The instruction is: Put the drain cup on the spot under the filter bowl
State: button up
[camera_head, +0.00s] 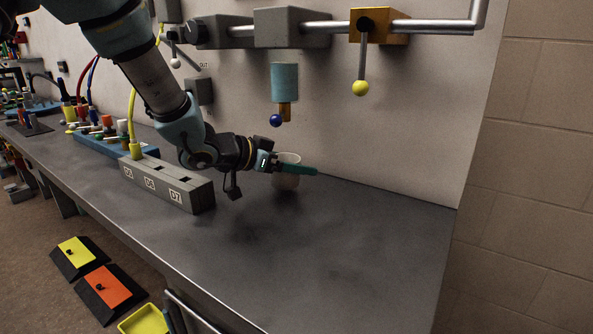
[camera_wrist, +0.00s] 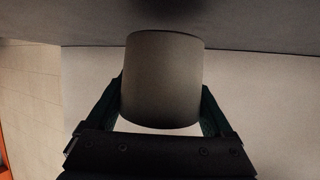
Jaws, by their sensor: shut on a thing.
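The drain cup (camera_head: 287,181) is a pale, translucent cup, upright, just above or on the grey bench; I cannot tell if its base touches. My gripper (camera_head: 293,169) is shut on it, with a green finger across its near side. In the wrist view the cup (camera_wrist: 163,80) sits between the two green fingers of my gripper (camera_wrist: 161,105). The filter bowl (camera_head: 285,83) is a light blue cylinder hanging from the pipe block, above the cup, with a brass stub and a blue ball handle below it. The spot under the bowl is not distinguishable on the bench.
A grey block with labelled slots (camera_head: 168,187) stands on the bench left of my gripper. A lever with a yellow ball (camera_head: 361,88) hangs right of the bowl. The bench top (camera_head: 350,240) is clear in front and to the right. The wall is close behind the cup.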

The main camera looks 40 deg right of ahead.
jog(key=shift+d+f, duration=0.15)
jog(key=shift+f, duration=0.5)
jog(key=shift+f, duration=0.2)
jog(key=o, duration=1.1)
jog(key=shift+r, duration=0.1)
jog(key=shift+r, duration=0.1)
jog(key=shift+w+a+r, duration=0.15)
jog(key=shift+a, duration=0.1)
jog(key=v, duration=1.1)
jog(key=shift+a, duration=0.25)
